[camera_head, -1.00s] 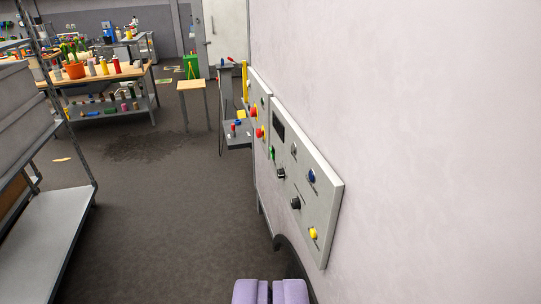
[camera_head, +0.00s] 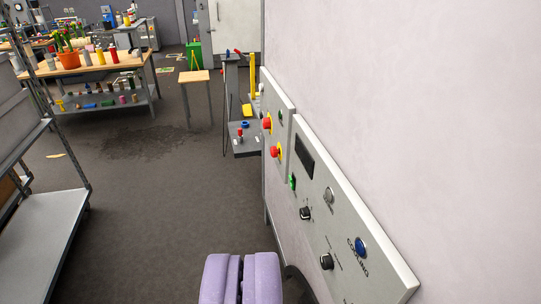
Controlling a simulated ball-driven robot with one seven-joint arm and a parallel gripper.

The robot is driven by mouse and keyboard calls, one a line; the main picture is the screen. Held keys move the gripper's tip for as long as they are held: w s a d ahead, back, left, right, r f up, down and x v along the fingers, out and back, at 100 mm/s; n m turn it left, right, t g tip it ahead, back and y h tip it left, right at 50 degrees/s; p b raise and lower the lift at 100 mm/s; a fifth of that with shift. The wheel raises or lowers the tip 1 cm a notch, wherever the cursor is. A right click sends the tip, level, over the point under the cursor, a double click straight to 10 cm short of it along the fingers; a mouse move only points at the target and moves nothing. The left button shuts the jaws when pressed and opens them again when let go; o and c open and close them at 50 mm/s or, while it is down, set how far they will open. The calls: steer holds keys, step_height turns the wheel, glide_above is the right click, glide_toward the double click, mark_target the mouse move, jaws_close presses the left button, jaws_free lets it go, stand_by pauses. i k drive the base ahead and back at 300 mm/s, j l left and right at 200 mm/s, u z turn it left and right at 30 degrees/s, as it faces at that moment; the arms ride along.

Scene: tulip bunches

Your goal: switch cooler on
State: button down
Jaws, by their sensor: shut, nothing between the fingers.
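A grey control panel (camera_head: 363,255) is fixed to the pale wall at the right. It has a dark display (camera_head: 304,156), a green switch (camera_head: 293,182), two black knobs (camera_head: 326,262), a grey button (camera_head: 328,195) and a blue button (camera_head: 361,247) with lettering beside it that reads like "COOLING". My gripper (camera_head: 241,262), with two lilac fingers, is shut and empty at the bottom middle. In the picture it is left of the panel and apart from it. The panel's lower end is cut off.
A metal rack (camera_head: 40,230) stands close on the left. The dark floor (camera_head: 165,215) between rack and wall is clear. Farther off are a small wooden-topped stool (camera_head: 194,77), a workbench (camera_head: 100,68) with bottles and a flowerpot, and a grey stand (camera_head: 246,140).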

mark_target(292, 184)
steer(key=i+u, duration=0.15)
steer(key=i, duration=0.7)
steer(key=i+l+u, duration=0.15)
steer(key=i, duration=0.65)
